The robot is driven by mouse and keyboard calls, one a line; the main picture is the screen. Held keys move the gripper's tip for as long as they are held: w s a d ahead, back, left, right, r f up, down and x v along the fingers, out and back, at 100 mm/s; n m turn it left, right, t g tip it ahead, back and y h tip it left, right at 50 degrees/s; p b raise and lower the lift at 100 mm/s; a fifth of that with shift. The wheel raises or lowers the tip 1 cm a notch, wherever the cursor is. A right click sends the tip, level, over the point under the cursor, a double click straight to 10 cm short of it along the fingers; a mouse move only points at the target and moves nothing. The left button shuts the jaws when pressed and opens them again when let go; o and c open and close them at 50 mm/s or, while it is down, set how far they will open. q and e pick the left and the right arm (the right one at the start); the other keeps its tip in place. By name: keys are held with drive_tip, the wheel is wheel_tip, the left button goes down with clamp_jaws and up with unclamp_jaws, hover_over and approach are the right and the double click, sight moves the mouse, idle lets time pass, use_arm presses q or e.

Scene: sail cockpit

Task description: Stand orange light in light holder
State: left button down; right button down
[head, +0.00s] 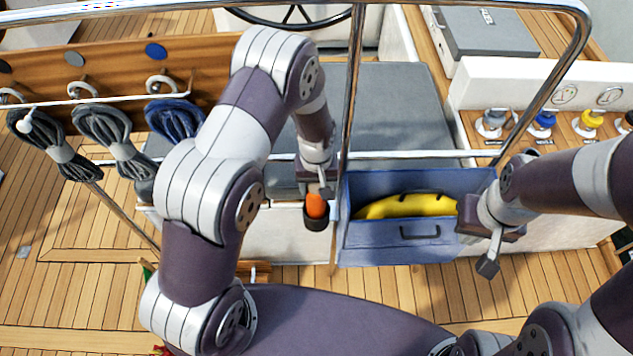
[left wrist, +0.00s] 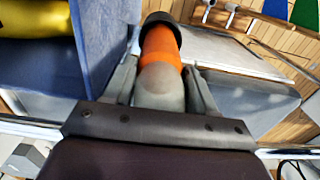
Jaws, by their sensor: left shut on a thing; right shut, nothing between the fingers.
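The orange light (head: 316,204) is upright, its lower end at the mouth of the dark, cup-shaped light holder (head: 315,223), left of the blue bin. My left gripper (head: 317,190) is above it, shut on the light's grey upper part. In the left wrist view the orange body (left wrist: 161,47) runs from between the fingers (left wrist: 160,85) into the black rim of the holder (left wrist: 161,19). How deep it sits is hidden. My right gripper (head: 488,262) is shut and empty at the right front of the bin.
The blue bin (head: 400,252) with a yellow item (head: 405,206) stands just right of the holder. A steel rail post (head: 351,100) rises close beside my left gripper. Coiled ropes (head: 110,130) hang at the left. Coloured knobs (head: 543,122) sit at the right.

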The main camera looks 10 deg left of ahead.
use_arm(q)
drive_tip(key=shift+f, duration=0.45)
drive_tip(key=shift+c, duration=1.3)
unclamp_jaws()
wheel_tip(320, 180, up, 12)
drive_tip(key=shift+s+f+b, duration=0.1)
drive_tip(key=shift+f+b, duration=0.1)
drive_tip(key=shift+b, duration=1.05)
drive_tip(key=shift+r, duration=0.6)
